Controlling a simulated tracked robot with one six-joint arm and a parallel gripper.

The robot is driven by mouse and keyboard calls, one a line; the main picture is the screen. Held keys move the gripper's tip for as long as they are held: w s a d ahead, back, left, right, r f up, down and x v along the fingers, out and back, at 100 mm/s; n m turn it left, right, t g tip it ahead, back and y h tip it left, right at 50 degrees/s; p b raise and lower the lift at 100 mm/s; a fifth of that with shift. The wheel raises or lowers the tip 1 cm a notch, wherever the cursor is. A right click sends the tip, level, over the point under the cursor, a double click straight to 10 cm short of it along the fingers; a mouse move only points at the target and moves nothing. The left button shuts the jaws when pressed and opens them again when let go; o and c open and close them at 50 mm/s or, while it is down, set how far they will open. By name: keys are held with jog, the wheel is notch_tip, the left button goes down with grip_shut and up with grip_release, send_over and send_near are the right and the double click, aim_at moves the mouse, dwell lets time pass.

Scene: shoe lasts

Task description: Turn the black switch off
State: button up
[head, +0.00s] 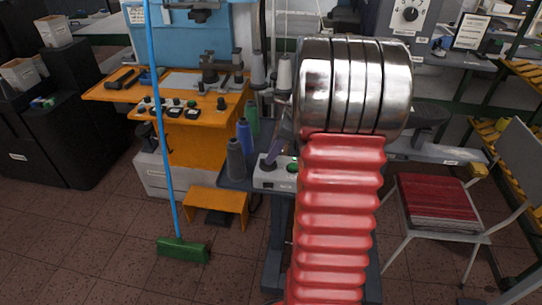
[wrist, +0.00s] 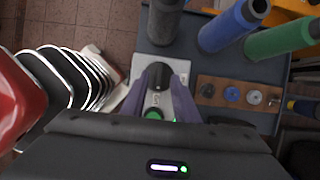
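The black switch (wrist: 158,75) is a rounded knob on a light grey control box (wrist: 183,67), with a green button (wrist: 153,114) below it in the wrist view. In the head view the box (head: 262,183) sits on the dark bench top beside my arm, and a green button (head: 292,168) shows at its right. My gripper (wrist: 157,83) has two purple fingers, spread open on either side of the knob. I cannot tell whether they touch it.
A grey spool (head: 235,160), a blue spool (head: 244,135) and a green spool (head: 252,118) stand close to the box. A brown strip with round pieces (wrist: 232,95) lies right of it in the wrist view. A broom (head: 183,250) and a chair (head: 437,203) flank the bench.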

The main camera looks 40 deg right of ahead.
jog(key=shift+x, duration=1.15)
jog(key=shift+c, duration=0.4)
grip_shut()
